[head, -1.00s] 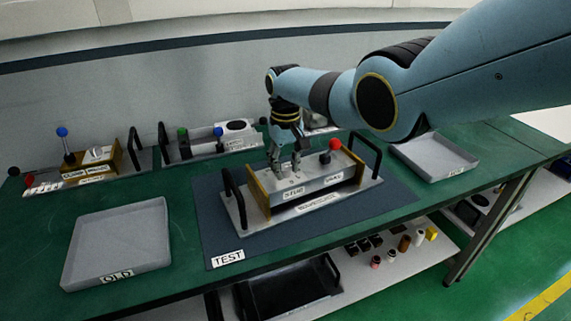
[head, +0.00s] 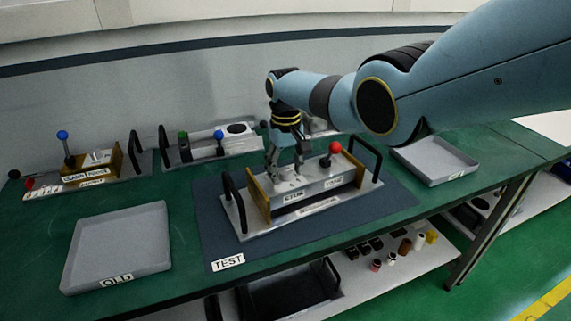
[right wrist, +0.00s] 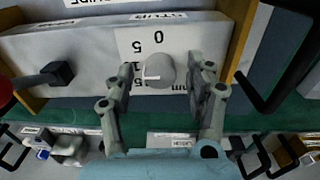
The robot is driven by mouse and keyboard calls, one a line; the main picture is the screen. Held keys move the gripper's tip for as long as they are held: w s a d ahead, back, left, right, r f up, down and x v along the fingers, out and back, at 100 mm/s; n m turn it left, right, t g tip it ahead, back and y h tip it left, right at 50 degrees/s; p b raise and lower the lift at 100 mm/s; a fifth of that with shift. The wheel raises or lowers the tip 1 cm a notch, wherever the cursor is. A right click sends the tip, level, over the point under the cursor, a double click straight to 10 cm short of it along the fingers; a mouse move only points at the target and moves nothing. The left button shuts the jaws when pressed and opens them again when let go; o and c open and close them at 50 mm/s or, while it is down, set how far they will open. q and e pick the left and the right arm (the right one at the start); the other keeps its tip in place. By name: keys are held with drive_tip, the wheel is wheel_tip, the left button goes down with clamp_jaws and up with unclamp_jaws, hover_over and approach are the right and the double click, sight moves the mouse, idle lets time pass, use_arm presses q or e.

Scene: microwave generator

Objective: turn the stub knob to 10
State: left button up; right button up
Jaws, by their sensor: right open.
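The stub knob (right wrist: 158,70) is a round grey knob with a white pointer line on the white panel of the test unit (head: 330,180). In the right wrist view the pointer lies towards the picture's left. The dial plate (right wrist: 135,40) shows a 0 and a 5; its other figures are partly hidden by a finger. My right gripper (head: 284,174) is open, with one finger on each side of the knob; it also shows in the right wrist view (right wrist: 160,82). My left gripper is out of view.
A red-ball lever (head: 335,148) stands on the same unit, right of the knob. Black handles (head: 365,155) rise at both ends. The unit rests on a dark TEST mat (head: 225,240). An OLD tray (head: 120,245) is at left, another tray (head: 435,158) at right.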

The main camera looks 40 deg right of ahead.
sight(286, 171)
wheel_tip(286, 171, up, 12)
idle(0.5)
idle(0.3)
